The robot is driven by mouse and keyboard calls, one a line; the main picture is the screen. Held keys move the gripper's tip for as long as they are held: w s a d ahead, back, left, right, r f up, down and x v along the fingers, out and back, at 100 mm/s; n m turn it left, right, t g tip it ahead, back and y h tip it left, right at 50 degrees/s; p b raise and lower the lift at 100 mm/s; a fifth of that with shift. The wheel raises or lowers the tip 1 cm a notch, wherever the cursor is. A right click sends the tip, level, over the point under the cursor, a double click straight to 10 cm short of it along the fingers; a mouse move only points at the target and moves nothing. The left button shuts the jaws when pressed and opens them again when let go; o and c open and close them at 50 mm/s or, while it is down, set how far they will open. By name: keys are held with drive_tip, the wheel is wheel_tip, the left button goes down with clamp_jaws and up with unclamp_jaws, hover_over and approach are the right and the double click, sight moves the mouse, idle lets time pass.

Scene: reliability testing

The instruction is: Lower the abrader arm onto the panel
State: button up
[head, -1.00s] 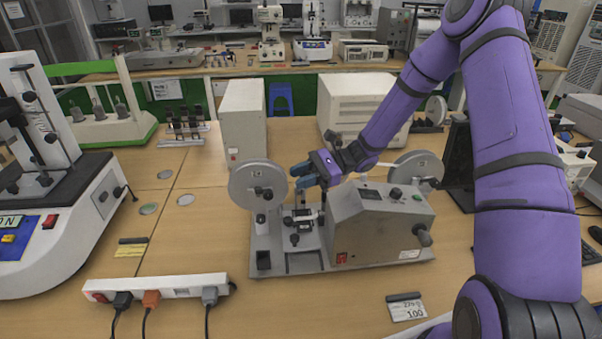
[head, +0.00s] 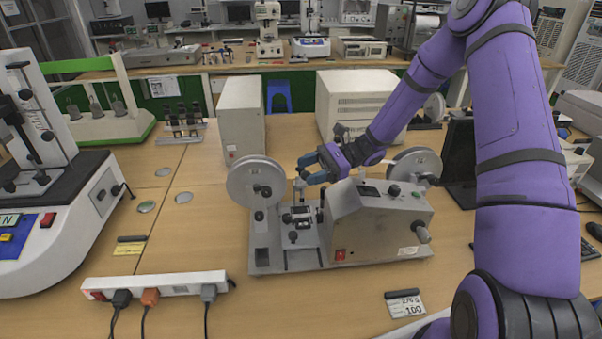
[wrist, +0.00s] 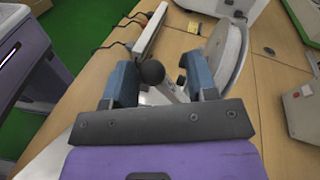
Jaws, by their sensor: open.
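The abrader (head: 380,225) is a grey benchtop machine with a flat base, a sloped housing and a large disc on each side. My gripper (head: 309,166) is over the middle of it, beside the left disc (head: 255,183). In the wrist view, my gripper (wrist: 160,85) is open, with a black ball knob (wrist: 152,72) between its blue fingers. A pale rod, apparently the abrader arm (wrist: 166,91), runs from the knob. Finger contact is unclear. Below the gripper is a small dark clamp area (head: 298,220); I cannot make out the panel there.
A white power strip (head: 155,286) with plugs lies at the front left. A label card (head: 405,304) lies at the front right. A beige box (head: 241,120) and a larger cabinet (head: 350,105) stand behind the abrader. The table left of the abrader is mostly clear.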

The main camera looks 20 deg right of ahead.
drive_tip(key=d, duration=0.5)
drive_tip(key=d+r, duration=0.1)
drive_tip(key=d, duration=0.1)
drive_tip(key=shift+w+d, duration=0.3)
drive_tip(key=shift+d, duration=0.1)
drive_tip(key=s+r+n+t+h, duration=0.3)
drive_tip(key=s+r+n+h, duration=0.4)
drive_tip(key=s+r, duration=0.5)
drive_tip(key=s+r+n+t+h, duration=0.3)
drive_tip(key=s+r+n+h, duration=0.3)
drive_tip(key=s+r+h, duration=0.3)
drive_tip(key=s+r, duration=0.4)
drive_tip(key=s, duration=0.5)
drive_tip(key=shift+s+n+t+h, duration=0.3)
drive_tip(key=shift+s+n+t, duration=0.1)
